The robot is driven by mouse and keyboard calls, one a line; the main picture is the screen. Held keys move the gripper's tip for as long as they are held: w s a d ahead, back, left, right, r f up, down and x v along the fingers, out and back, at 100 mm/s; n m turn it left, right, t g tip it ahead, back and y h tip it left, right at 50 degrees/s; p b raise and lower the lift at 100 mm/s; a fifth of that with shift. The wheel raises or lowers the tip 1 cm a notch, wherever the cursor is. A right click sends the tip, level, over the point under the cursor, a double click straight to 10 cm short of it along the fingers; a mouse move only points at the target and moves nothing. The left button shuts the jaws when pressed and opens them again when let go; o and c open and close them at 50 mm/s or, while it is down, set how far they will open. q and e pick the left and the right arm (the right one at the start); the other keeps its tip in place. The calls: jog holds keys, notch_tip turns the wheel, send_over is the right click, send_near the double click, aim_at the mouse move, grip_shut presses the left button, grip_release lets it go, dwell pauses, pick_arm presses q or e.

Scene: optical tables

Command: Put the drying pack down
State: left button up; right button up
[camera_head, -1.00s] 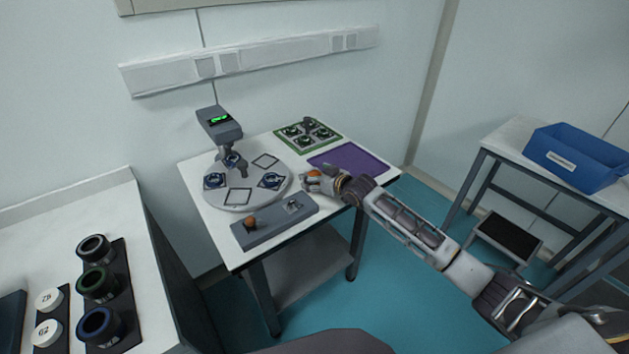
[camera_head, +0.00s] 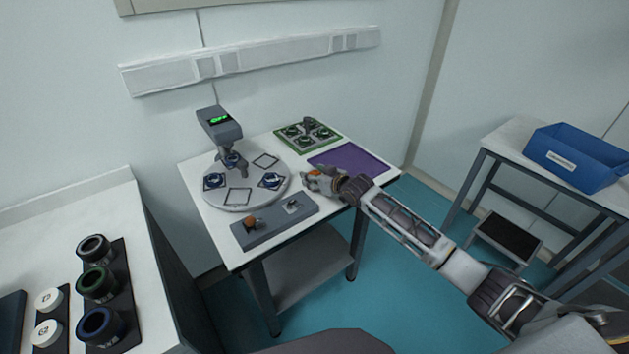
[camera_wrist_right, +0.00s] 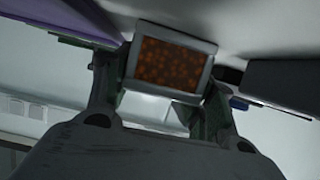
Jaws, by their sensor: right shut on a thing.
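The drying pack, a small pale-framed packet with orange beads, shows clearly in the right wrist view (camera_wrist_right: 168,62), between the two fingers. In the head view the pack (camera_head: 314,174) is a small orange patch at the fingertips. My right gripper (camera_head: 317,181) is shut on it, low over the white table between the round plate and the purple mat (camera_head: 352,160). I cannot tell whether the pack touches the table. My left gripper is not in view.
A round grey plate (camera_head: 217,199) with dark-rimmed pieces stands left of the gripper, under a device with a green display (camera_head: 219,121). A grey block (camera_head: 268,225) lies at the front edge. A green tray (camera_head: 322,143) is behind. The purple mat is bare.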

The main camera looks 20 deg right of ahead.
jog(key=c, duration=0.4)
jog(key=shift+r, duration=0.1)
notch_tip(320, 180, up, 9)
jog(key=shift+f, duration=0.15)
jog(key=shift+r, duration=0.5)
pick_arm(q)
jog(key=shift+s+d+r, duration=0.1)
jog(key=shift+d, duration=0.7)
